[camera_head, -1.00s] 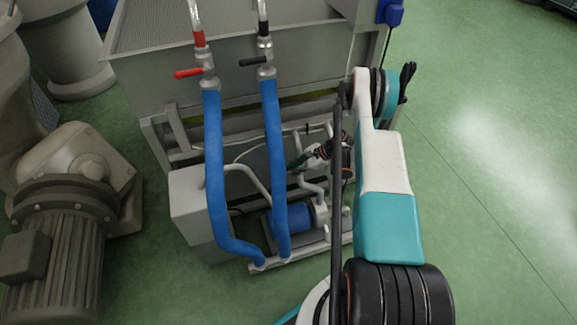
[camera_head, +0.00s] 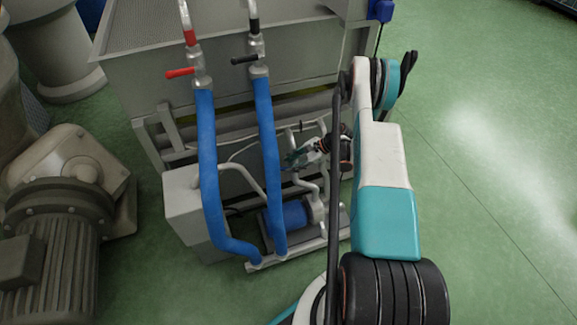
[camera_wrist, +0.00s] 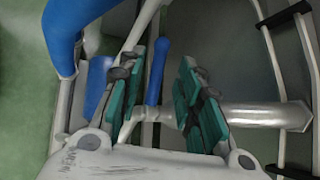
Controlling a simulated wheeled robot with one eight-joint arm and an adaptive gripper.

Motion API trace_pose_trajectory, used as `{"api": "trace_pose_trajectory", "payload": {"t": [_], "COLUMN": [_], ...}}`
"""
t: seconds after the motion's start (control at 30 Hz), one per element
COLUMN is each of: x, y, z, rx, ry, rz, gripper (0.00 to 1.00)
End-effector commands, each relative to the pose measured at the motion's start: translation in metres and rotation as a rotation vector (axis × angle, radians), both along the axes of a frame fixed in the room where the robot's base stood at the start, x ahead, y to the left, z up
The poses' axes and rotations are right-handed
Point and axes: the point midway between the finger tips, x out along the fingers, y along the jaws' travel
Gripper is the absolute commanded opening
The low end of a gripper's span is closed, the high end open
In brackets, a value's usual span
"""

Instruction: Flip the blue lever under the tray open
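The tray is a large grey metal trough (camera_head: 230,85) at the top of the head view. My gripper (camera_head: 297,157) is below its front edge, among pipes behind the blue hoses. In the wrist view my gripper (camera_wrist: 170,75) has its two teal-padded fingers spread apart. A slim blue lever (camera_wrist: 158,72) stands between them, nearer the left finger. I cannot tell whether that finger touches it. The lever's lower end is near a silvery pipe (camera_wrist: 265,115). I cannot pick out the lever in the head view.
Two blue hoses (camera_head: 208,160) (camera_head: 267,150) run down from valves with a red handle (camera_head: 180,72) and a black handle (camera_head: 244,60). A blue pump (camera_head: 287,216) sits low in the frame. A large motor (camera_head: 50,225) stands at left. Green floor at right is clear.

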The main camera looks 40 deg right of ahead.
Motion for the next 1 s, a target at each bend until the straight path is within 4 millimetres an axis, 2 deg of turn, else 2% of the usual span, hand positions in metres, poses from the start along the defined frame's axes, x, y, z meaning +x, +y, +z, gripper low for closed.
{"api": "trace_pose_trajectory", "payload": {"t": [0.2,0.43,0.63,1.0], "x": [-0.021,-0.037,-0.042,-0.042], "y": [-0.028,-0.048,-0.054,-0.055], "z": [0.032,0.055,0.062,0.063], "rx": [0.001,0.001,0.001,-0.016], "ry": [0.000,0.000,0.000,-0.015], "rz": [-0.002,0.000,0.001,0.018], "gripper": [0.32,0.32,0.32,0.32]}}
